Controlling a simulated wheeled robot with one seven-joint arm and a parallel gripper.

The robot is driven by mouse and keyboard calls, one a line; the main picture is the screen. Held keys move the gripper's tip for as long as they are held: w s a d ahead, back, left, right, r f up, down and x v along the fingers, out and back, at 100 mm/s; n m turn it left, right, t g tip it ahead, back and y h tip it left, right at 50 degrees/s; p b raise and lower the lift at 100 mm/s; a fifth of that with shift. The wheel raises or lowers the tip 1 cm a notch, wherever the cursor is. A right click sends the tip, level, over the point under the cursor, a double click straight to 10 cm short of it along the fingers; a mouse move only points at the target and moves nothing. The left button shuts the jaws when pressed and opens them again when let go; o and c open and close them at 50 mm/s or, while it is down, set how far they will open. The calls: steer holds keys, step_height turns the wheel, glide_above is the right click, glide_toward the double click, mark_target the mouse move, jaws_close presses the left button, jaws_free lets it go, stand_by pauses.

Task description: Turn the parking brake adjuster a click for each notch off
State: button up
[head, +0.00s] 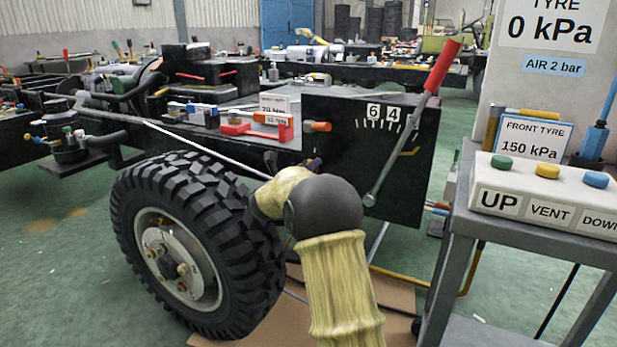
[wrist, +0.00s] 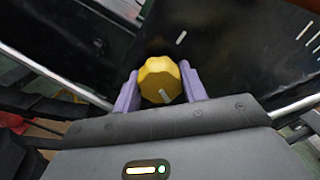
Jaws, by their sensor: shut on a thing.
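The parking brake adjuster looks to be the yellow lobed knob (wrist: 158,72) on the black panel in the wrist view. My gripper (wrist: 158,84) is shut on it, one purple finger on each side. A pale mark on the knob's face points down and slightly right; a short white mark (wrist: 181,37) is on the panel above it. In the head view my arm hides the knob and most of the gripper. The brake lever (head: 405,125), with a red grip, leans up and right across the notch scale (head: 380,124), past the tags 6 and 4.
The tyre (head: 195,240) stands left of my arm. A grey trolley (head: 520,235) with UP, VENT and DOWN buttons stands at right. A torque sign (head: 275,105) and red blocks sit on the chassis. Cardboard lies on the floor below.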

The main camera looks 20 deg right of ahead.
steer(key=shift+f, duration=0.2)
steer(key=o, duration=1)
steer(key=shift+r, duration=0.1)
steer(key=p+v, duration=0.5)
steer(key=v, duration=1.2)
steer(key=shift+s+a, duration=0.15)
steer(key=shift+a, duration=0.05)
